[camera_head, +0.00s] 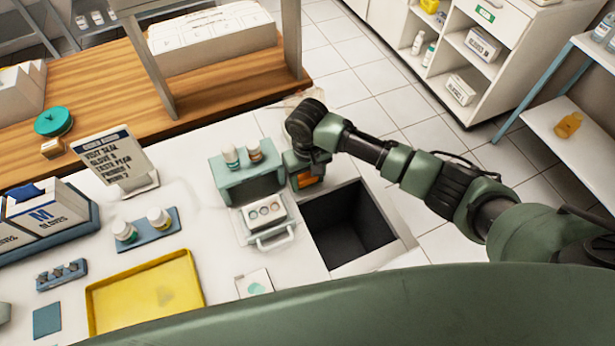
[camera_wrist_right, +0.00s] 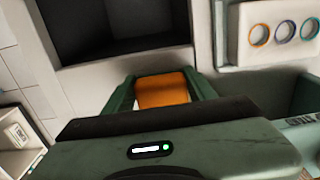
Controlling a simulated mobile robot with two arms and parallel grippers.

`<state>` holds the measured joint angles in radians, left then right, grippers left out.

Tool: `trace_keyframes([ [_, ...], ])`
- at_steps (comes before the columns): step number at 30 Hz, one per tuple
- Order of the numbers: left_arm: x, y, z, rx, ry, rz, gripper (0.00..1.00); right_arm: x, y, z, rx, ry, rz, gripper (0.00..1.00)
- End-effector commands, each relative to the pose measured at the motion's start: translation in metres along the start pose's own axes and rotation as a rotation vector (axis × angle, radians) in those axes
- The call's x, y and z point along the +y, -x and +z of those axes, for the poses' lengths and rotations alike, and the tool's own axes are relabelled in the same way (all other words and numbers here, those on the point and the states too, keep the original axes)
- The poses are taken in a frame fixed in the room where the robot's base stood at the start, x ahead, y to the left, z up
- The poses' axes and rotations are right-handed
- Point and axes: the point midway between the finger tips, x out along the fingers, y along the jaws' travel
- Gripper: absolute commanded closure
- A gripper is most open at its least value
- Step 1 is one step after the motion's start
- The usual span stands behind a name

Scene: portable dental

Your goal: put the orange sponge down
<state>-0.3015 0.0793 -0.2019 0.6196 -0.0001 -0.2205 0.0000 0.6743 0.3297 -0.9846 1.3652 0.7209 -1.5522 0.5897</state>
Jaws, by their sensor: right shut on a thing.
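The orange sponge (camera_wrist_right: 163,90) is held between the two green fingers of my right gripper (camera_wrist_right: 163,84) in the right wrist view. In the head view, a small orange part of the sponge (camera_head: 308,179) shows under my right gripper (camera_head: 305,180). The gripper is over the white counter (camera_head: 213,285), between the green box and the dark square opening. Whether the sponge touches the counter cannot be told. My left gripper is not in view.
A dark square opening (camera_head: 348,225) lies just in front of the gripper. A green box (camera_head: 245,185) with two bottles on top stands to its left, with a white drawer of rings (camera_head: 265,213). A yellow tray (camera_head: 145,290) lies at front left.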

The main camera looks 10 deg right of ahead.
Motion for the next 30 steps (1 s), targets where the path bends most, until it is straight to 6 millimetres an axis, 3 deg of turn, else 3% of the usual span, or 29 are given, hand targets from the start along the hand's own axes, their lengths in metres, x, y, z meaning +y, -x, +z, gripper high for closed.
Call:
trace_keyframes([
  [9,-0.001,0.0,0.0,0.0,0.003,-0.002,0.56,0.0,-0.003,0.0,-0.001,-0.001,0.0,0.82],
  [10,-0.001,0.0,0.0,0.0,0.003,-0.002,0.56,0.0,-0.003,0.0,-0.001,-0.001,0.0,0.39],
  [12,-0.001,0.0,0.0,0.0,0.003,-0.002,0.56,0.0,-0.003,0.0,0.0,-0.001,0.0,0.22],
  [23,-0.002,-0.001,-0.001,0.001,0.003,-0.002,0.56,-0.002,0.005,-0.001,0.003,0.001,-0.004,0.22],
  [30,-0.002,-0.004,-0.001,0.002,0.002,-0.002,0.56,-0.001,0.049,-0.002,0.005,0.001,-0.003,0.22],
])
